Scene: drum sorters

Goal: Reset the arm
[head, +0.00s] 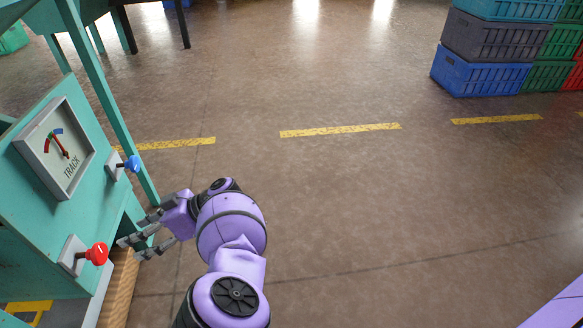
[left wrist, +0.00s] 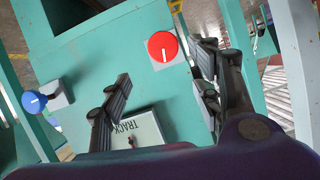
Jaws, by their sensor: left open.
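My left arm (head: 231,225) reaches from the bottom of the head view toward a teal machine (head: 30,215) at the left. My left gripper (head: 131,245) is open and empty, its fingers pointing at the machine's front, between a blue knob (head: 132,163) and a red knob (head: 97,254). In the left wrist view, the red knob (left wrist: 163,46) shows between and beyond the spread fingers (left wrist: 165,70), apart from them. The blue knob (left wrist: 34,101) lies left of the fingers. My right gripper is not in view.
A dial panel marked TRACK (head: 57,148) is on the machine, its needle on the red side. Stacked crates (head: 482,72) stand at the far right. A dark table (head: 150,8) stands at the back left. The brown floor (head: 370,210) with yellow dashes is clear.

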